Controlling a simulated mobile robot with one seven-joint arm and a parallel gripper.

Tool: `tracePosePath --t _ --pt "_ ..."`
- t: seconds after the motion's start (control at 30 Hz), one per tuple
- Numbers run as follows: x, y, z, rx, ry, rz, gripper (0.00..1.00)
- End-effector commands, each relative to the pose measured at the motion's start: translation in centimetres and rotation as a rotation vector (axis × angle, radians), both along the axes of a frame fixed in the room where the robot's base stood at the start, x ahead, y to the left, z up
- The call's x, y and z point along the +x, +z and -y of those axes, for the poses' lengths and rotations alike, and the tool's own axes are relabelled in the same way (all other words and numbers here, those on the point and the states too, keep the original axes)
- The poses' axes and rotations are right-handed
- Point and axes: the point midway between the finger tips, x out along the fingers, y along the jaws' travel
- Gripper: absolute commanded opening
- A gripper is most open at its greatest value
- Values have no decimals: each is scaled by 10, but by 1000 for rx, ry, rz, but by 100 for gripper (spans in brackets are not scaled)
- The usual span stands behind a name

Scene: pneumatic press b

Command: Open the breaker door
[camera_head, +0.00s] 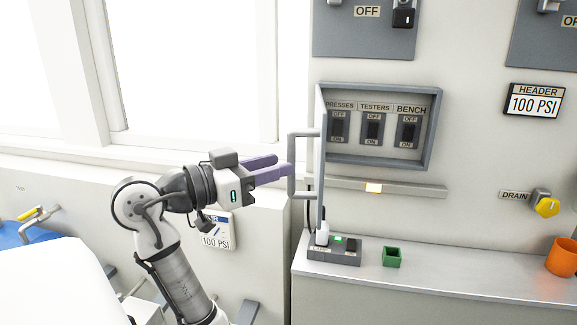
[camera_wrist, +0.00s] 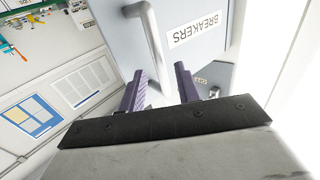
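The grey breaker door (camera_head: 320,150) stands swung out from the breaker box (camera_head: 432,130), seen nearly edge-on, so the box is uncovered. Its handle (camera_head: 291,165) is a grey bar on the left, outer face. The wrist view shows the door face (camera_wrist: 215,52) with an upside-down BREAKERS label and the handle (camera_wrist: 154,40). My gripper (camera_head: 284,168) has its purple fingertips right beside the handle bar. In the wrist view the fingers (camera_wrist: 160,82) are apart, with the lower end of the handle showing between or just beyond them. Contact cannot be told.
Inside the box are PRESSES, TESTERS and BENCH switches (camera_head: 372,128). A wall ledge (camera_head: 410,190) runs under the box. A window is at left.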

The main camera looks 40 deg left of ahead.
Motion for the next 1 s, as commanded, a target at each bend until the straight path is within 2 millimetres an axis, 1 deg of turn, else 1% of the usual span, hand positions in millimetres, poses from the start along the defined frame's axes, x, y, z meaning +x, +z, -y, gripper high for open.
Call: tracePosePath --t 0.03,0.2,0.3,0.4,0.5,0.6,1.0 --pt "-13 -2 -3 2 4 2 33" --pt "-50 -2 -11 1 3 2 33" --pt "-68 -1 -14 1 3 1 33" --pt "-80 -1 -17 0 1 1 33" --pt "-87 0 -18 0 1 1 33" --pt "-90 0 -18 0 0 1 33" --pt "-90 0 -18 0 0 0 33"
